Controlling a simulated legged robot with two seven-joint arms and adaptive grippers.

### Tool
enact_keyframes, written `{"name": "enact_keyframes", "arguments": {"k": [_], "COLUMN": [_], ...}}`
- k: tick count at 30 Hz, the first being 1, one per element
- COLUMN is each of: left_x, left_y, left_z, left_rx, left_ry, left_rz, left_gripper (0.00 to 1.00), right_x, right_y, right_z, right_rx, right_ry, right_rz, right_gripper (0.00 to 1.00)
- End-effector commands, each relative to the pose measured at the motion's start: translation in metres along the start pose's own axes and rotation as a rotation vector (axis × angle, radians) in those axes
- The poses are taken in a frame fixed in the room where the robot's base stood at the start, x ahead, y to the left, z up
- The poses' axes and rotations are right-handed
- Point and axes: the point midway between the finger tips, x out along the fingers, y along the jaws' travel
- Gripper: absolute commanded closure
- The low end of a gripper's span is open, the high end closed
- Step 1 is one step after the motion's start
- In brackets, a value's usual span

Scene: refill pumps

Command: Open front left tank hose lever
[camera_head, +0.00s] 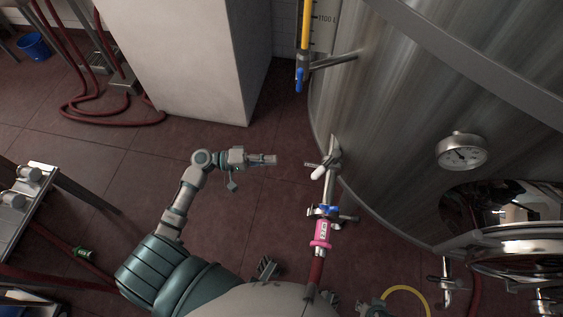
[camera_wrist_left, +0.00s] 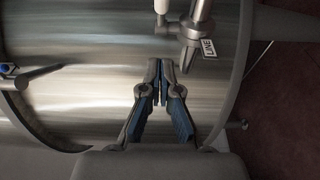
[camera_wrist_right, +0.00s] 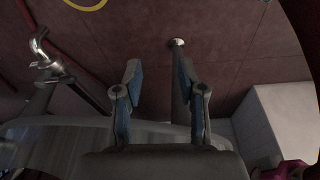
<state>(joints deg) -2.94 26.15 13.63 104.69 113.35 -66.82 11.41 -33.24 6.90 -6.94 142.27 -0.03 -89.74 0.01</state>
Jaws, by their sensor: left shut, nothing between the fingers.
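The steel tank (camera_head: 400,110) fills the right of the head view. A valve pipe (camera_head: 333,165) with a white-tipped lever (camera_head: 318,173) comes off its side. Below it, a blue valve lever (camera_head: 328,210) sits above a pink-labelled hose end (camera_head: 322,232). My left gripper (camera_head: 272,160) is shut and empty, left of the valve and apart from it. In the left wrist view, the shut fingertips (camera_wrist_left: 158,68) point toward the valve fitting (camera_wrist_left: 195,22) and white lever (camera_wrist_left: 161,8). My right gripper (camera_wrist_right: 158,75) is open with nothing between its fingers.
A tall white block (camera_head: 185,60) stands behind my left arm. Red hoses (camera_head: 110,115) lie on the floor at the upper left. A pressure gauge (camera_head: 461,150) and a round hatch (camera_head: 510,220) are on the tank. Red floor between block and valve is free.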

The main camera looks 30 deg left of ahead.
Motion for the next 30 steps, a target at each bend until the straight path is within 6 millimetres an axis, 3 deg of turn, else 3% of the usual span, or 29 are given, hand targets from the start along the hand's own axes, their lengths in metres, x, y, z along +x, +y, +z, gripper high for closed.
{"name": "enact_keyframes", "arguments": {"k": [12,19,30], "left_x": [0.087,0.106,0.11], "left_y": [0.001,0.0,-0.001], "left_z": [0.002,0.024,0.029], "left_rx": [0.002,0.0,0.0], "left_ry": [0.0,0.002,0.003], "left_rz": [0.001,-0.001,-0.002], "left_gripper": [1.0,1.0,1.0], "right_x": [0.001,0.012,0.016], "right_y": [0.0,0.0,0.001], "right_z": [0.003,0.004,-0.002], "right_rx": [0.0,0.0,-0.002], "right_ry": [-0.017,-0.024,-0.01], "right_rz": [0.001,0.001,0.002], "right_gripper": [0.6,0.6,0.6]}}
